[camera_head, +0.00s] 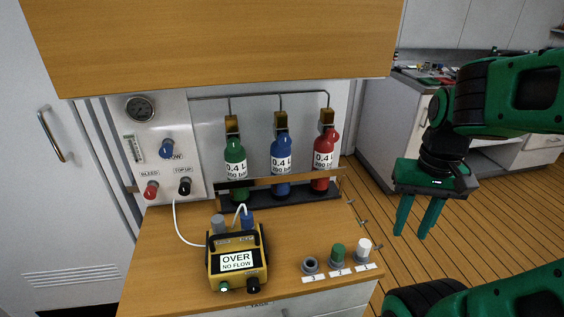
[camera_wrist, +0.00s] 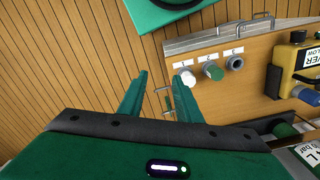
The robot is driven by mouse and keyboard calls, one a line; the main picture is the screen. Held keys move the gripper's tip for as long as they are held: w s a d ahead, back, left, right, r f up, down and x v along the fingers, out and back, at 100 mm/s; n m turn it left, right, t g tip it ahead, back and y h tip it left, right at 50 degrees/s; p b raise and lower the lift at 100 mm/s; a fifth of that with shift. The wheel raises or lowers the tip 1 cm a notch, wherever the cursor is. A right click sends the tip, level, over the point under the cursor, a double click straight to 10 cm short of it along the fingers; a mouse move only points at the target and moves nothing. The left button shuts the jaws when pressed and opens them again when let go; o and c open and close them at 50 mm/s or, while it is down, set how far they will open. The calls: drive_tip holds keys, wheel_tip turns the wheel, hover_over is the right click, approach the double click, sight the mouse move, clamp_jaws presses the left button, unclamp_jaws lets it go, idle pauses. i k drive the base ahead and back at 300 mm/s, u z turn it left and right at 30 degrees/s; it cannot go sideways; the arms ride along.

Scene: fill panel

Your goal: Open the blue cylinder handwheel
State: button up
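The blue cylinder (camera_head: 281,176) stands upright in the rack between a green cylinder (camera_head: 235,160) and a red cylinder (camera_head: 323,170). A brass-coloured valve block (camera_head: 281,123) sits on top of it, with a pipe rising from it. Its handwheel is too small to make out. My gripper (camera_head: 412,233) hangs to the right of the bench, fingers pointing down, apart from the cylinders. In the wrist view my gripper (camera_wrist: 161,76) shows two spread fingers with nothing between them.
A wooden cabinet (camera_head: 210,45) overhangs the rack. A yellow meter box (camera_head: 238,258) reading "OVER NO FLOW" stands on the bench (camera_head: 170,270). A gauge panel (camera_head: 125,110) is left. Open floor lies right.

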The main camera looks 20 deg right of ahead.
sight(284, 141)
drive_tip(key=z, duration=0.35)
drive_tip(key=k, duration=2.05)
drive_tip(key=u, duration=0.65)
drive_tip(key=i, duration=1)
drive_tip(key=z, duration=0.05)
